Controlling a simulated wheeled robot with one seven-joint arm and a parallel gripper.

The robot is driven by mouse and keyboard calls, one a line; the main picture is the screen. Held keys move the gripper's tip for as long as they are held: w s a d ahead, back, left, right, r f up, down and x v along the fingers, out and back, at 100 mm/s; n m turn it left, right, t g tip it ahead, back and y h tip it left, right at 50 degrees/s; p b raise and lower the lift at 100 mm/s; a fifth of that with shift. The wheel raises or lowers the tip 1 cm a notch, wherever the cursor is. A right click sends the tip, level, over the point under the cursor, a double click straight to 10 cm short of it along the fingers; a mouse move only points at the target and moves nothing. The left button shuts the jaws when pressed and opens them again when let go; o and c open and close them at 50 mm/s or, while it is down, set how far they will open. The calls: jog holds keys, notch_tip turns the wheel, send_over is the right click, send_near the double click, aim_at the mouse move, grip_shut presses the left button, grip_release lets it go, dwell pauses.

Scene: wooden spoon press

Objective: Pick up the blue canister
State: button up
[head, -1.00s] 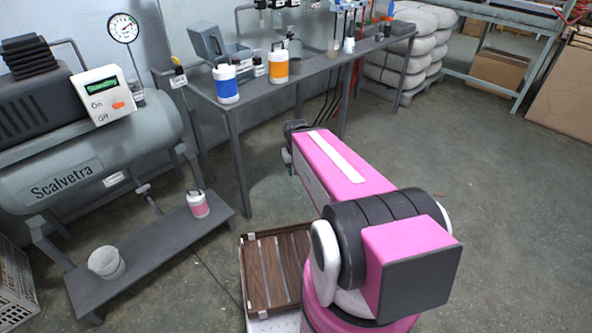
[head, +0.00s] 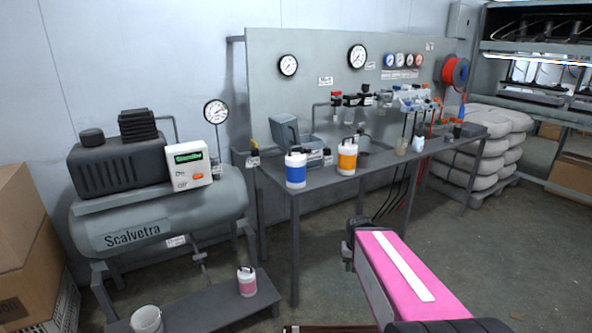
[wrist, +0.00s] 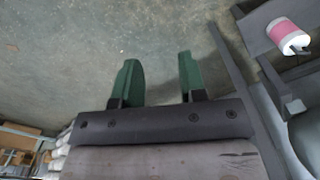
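The blue canister (head: 296,171) is white with a blue band and a handle on top. It stands upright at the front left of the grey workbench (head: 330,180) in the head view. My arm reaches forward to the right of and below it, apart from it. In the wrist view my gripper (wrist: 156,78) shows two green fingers spread apart with only floor between them, so it is open and empty. The blue canister is not seen in the wrist view.
An orange-banded canister (head: 347,158) stands right of the blue one. A grey bin (head: 285,132) is behind. A pink-banded canister (head: 247,281) and a white bucket (head: 146,319) are on a low shelf (head: 205,307). The compressor (head: 160,208) is left.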

jog(key=o, duration=0.5)
jog(key=shift+w, duration=0.15)
jog(key=o, duration=0.5)
jog(key=shift+w+a+r, duration=0.25)
jog(key=shift+w, duration=0.3)
jog(key=shift+o, duration=0.8)
jog(key=w+a+r+n+y, duration=0.2)
jog(key=w+r, duration=0.1)
jog(key=w, duration=0.3)
jog(key=shift+a+t, duration=0.2)
jog(key=shift+t, duration=0.2)
jog(key=n+t+y, duration=0.3)
jog(key=n+y, duration=0.8)
jog(key=n, duration=0.2)
send_near(299, 156)
jog(key=shift+m, duration=0.3)
jog(key=shift+w+x, duration=0.15)
jog(key=shift+x, duration=2.55)
jog(key=shift+w+x, duration=0.1)
jog(key=shift+x, duration=2.55)
